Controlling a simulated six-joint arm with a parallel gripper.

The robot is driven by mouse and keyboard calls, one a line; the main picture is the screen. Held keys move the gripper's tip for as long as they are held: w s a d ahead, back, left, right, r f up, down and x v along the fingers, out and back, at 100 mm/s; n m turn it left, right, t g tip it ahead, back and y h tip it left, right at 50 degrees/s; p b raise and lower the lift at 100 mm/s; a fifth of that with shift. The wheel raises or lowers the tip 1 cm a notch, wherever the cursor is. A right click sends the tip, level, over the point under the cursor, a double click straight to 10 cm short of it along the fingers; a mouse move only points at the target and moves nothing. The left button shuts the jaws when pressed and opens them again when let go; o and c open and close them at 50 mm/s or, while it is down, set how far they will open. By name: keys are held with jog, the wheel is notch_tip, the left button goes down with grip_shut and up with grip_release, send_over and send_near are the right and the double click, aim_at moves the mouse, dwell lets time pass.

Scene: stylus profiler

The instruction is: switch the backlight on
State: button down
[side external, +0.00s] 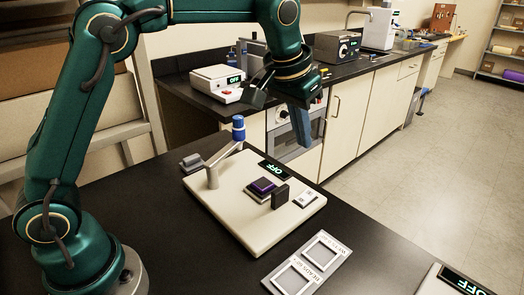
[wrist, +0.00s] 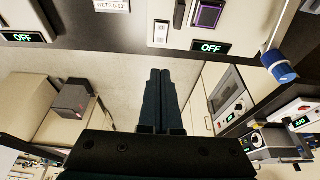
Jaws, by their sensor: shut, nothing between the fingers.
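The stylus profiler's pale base (side external: 235,222) stands on the black bench. Its display (side external: 273,170) reads OFF, and it also reads OFF in the wrist view (wrist: 210,47). A small white rocker switch plate (side external: 305,200) sits at the base's right corner; it also shows in the wrist view (wrist: 161,33). A purple sample (side external: 262,186) lies on a dark stage beside an upright black block (side external: 280,197). My gripper (side external: 302,146) is shut and empty, pointing down above and behind the base, apart from the switch. Its closed fingers show in the wrist view (wrist: 160,73).
The stylus arm with a blue knob (side external: 238,123) rises at the base's left. A tray marked BEADS and WAFERS (side external: 333,256) lies in front. Another device reading OFF (side external: 462,282) is at the lower right. A back counter holds a device with a red button (side external: 219,83).

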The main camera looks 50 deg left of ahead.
aim_at(311, 191)
jog(key=shift+f, duration=0.1)
jog(key=x, duration=1.3)
jog(key=shift+s+f, duration=0.2)
jog(key=shift+f, duration=0.25)
jog(key=shift+w+f, duration=0.15)
jog(key=shift+f, duration=0.15)
jog(key=shift+r, duration=0.1)
jog(key=shift+s+r, duration=0.1)
jog(key=shift+s, duration=0.7)
